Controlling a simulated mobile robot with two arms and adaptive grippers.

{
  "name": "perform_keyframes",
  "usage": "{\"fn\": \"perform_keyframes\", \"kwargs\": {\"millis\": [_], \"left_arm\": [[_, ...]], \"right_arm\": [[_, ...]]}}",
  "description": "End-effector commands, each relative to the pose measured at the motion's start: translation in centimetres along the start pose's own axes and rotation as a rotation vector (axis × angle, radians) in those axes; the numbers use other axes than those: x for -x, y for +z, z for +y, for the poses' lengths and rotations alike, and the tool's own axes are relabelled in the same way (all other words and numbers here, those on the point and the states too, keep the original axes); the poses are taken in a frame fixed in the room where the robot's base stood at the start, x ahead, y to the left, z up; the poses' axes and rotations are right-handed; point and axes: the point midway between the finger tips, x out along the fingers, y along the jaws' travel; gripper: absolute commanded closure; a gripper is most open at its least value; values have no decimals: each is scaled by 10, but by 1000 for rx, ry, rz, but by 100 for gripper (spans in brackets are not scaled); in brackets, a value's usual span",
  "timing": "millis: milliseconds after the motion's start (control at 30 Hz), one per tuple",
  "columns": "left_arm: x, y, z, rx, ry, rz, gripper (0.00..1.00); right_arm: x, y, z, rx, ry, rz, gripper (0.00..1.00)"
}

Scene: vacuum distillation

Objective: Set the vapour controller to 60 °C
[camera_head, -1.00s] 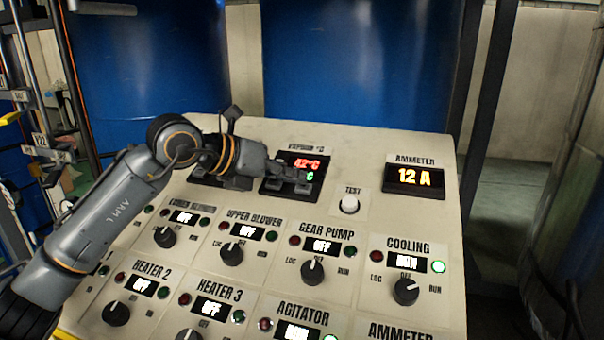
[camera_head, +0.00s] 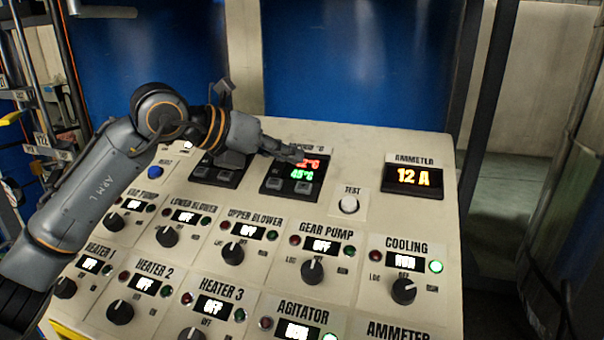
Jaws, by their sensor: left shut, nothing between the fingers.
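The vapour controller (camera_head: 294,188) is a black unit near the top middle of the sloped panel. Its red upper reading is partly hidden by my gripper. Its green lower reading shows about 45 °C. Two grey buttons sit below the readings, a left one (camera_head: 274,187) and a right one (camera_head: 303,189). My left gripper (camera_head: 299,155) is shut and empty, over the top of the controller's display and above the buttons. I cannot tell whether it touches the panel. My right gripper is not in view.
Left of it is another black controller (camera_head: 218,171), partly covered by my arm. The TEST button (camera_head: 348,204) and an ammeter reading 12 A (camera_head: 413,177) are to the right. Rows of knobs fill the panel below, including the COOLING knob (camera_head: 403,290).

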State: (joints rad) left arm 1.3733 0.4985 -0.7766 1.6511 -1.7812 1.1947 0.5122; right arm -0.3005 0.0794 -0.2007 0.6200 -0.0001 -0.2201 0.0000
Motion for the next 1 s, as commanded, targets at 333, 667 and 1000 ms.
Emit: {"fn": "perform_keyframes", "kwargs": {"millis": [333, 667, 1000], "left_arm": [[0, 0, 0, 0, 0, 0, 100], [0, 0, 0, 0, 0, 0, 100], [0, 0, 0, 0, 0, 0, 100]], "right_arm": [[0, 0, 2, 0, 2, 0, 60], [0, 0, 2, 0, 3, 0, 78], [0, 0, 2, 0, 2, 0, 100]]}}
